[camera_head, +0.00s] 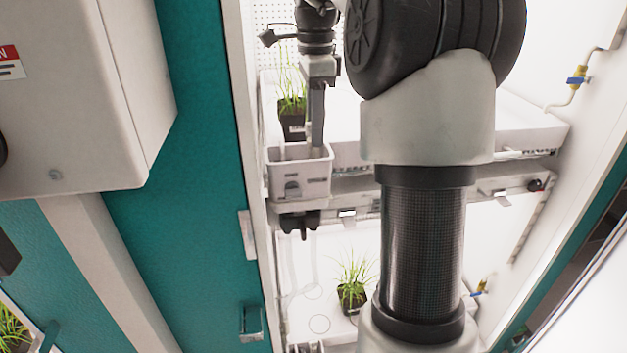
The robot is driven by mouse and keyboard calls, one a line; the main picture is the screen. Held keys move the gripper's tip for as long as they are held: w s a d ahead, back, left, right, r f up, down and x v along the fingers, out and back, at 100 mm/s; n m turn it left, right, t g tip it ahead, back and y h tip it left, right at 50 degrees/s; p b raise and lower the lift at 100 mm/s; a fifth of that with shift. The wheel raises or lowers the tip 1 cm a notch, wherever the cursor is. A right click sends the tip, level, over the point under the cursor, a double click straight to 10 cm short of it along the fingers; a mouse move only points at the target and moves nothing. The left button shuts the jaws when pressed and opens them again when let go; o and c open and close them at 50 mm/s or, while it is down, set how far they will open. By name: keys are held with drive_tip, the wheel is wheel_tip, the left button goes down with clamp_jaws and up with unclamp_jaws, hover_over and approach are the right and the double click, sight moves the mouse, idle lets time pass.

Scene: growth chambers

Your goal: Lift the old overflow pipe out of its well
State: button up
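The well (302,181) is a small pale open-topped box at the front left corner of the upper tray. My gripper (317,145) hangs over it, pointing down, with its fingertips at or just inside the box's opening. I see the fingers nearly edge-on, so I cannot tell whether they are open or shut. A small pale upright piece (316,153) shows at the fingertips; it may be the old overflow pipe, but it is mostly hidden. I cannot tell whether the fingers touch it.
A potted grass plant (292,118) stands on the upper tray (525,125) just behind the well. Another potted plant (352,296) stands on the lower shelf. A blue-handled valve (577,80) is on the right wall. The teal chamber side (195,200) is close on the left. My arm hides the middle.

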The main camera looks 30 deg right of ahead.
wheel_tip(320, 180, down, 4)
drive_tip(key=shift+w+a+f, duration=0.1)
drive_tip(key=shift+a+f, duration=0.05)
drive_tip(key=shift+f, duration=0.05)
clamp_jaws()
drive_tip(key=shift+r, duration=0.1)
